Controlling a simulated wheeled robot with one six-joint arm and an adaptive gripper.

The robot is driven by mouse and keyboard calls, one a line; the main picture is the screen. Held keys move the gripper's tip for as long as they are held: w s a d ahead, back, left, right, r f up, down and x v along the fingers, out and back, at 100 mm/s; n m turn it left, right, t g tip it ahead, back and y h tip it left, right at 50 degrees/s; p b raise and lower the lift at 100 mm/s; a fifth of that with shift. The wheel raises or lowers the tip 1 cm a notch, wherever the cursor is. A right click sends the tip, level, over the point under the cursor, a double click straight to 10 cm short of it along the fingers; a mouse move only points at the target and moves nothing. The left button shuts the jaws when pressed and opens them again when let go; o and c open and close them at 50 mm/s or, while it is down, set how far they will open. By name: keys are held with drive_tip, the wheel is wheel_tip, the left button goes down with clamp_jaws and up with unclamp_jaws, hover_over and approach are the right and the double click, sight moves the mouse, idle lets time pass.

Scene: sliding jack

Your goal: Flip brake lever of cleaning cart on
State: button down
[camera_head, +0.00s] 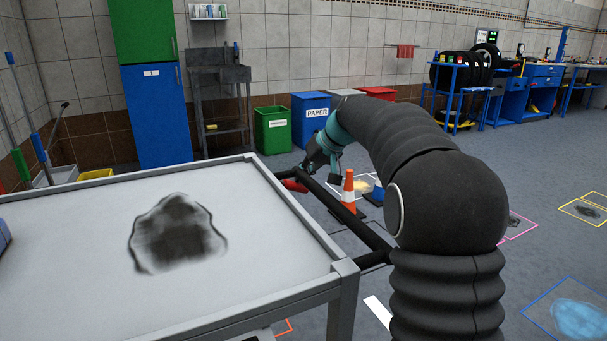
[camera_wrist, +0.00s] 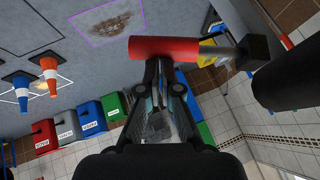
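The cleaning cart (camera_head: 100,288) has a flat grey top at the lower left of the head view. Its dark push handle (camera_head: 345,218) runs along its right side. The red brake lever (camera_head: 293,185) shows by the far end of that handle. In the wrist view the red lever grip (camera_wrist: 160,48) lies crosswise, with a grey rod leading to a black block on the right. My gripper (camera_wrist: 160,62) has its fingertips close together, right at the lever grip; contact cannot be told. In the head view my gripper (camera_head: 308,164) is small and partly hidden beside the lever.
Green (camera_head: 273,130), blue (camera_head: 311,112) and red bins line the wall. Marked floor patches lie at right. The cart top holds a dark stain (camera_head: 178,235).

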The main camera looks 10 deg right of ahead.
drive_tip(key=shift+f, duration=0.2)
drive_tip(key=w+r+p+v, duration=0.1)
drive_tip(key=w+p+v, duration=0.2)
drive_tip(key=v, duration=1)
drive_tip(key=shift+d+r+p, duration=0.2)
drive_tip(key=shift+d+p, duration=0.05)
drive_tip(key=shift+p, duration=0.2)
